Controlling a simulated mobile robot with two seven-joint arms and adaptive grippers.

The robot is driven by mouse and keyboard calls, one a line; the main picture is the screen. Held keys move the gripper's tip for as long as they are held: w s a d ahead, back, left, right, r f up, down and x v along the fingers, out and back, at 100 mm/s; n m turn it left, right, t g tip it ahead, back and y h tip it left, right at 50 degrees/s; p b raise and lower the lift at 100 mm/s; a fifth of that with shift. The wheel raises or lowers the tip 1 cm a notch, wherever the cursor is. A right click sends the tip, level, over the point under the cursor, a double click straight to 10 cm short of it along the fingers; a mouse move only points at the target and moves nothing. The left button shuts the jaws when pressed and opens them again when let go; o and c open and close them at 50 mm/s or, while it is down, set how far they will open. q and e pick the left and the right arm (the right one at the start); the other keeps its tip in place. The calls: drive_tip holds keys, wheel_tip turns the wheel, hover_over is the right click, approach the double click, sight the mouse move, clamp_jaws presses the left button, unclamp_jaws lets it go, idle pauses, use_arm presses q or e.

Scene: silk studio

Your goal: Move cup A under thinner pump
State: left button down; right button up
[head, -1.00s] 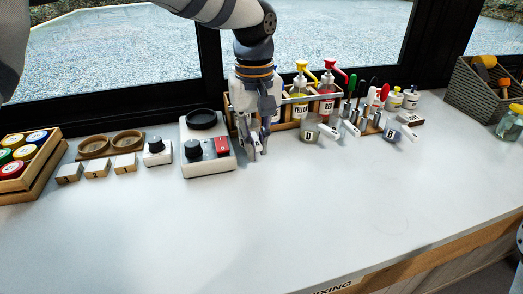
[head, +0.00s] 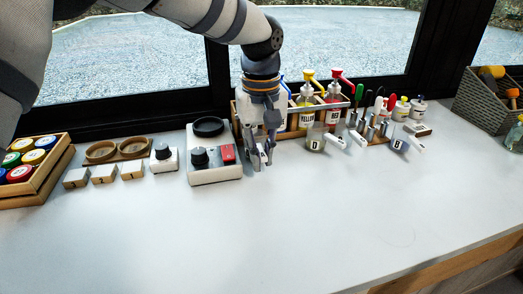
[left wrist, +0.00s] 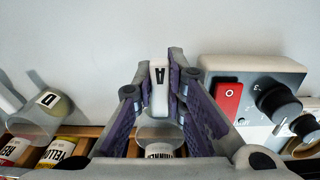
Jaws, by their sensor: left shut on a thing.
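My left gripper (head: 262,158) is shut on the white handle of cup A (left wrist: 159,88), which carries a black letter A in the left wrist view. The cup's clear body (left wrist: 158,131) shows between my fingers, beyond the handle. The thinner pump bottle (left wrist: 160,151) shows its partly hidden label right by the cup, at the wooden rack. I cannot tell whether the cup is exactly below its spout. In the head view my gripper hides most of the cup and of that bottle. My right gripper is not in view.
Cup D (head: 315,143) and cup B (head: 398,145) stand to the right. The yellow (head: 308,95) and red (head: 333,95) pumps stand in the rack (head: 355,92). A device with a dial (head: 213,172) is close on the left. The front of the table (head: 260,235) is clear.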

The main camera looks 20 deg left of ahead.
use_arm(q)
drive_tip(key=shift+f, duration=0.1)
drive_tip(key=c, duration=1.6)
unclamp_jaws()
drive_tip(key=shift+o, duration=0.2)
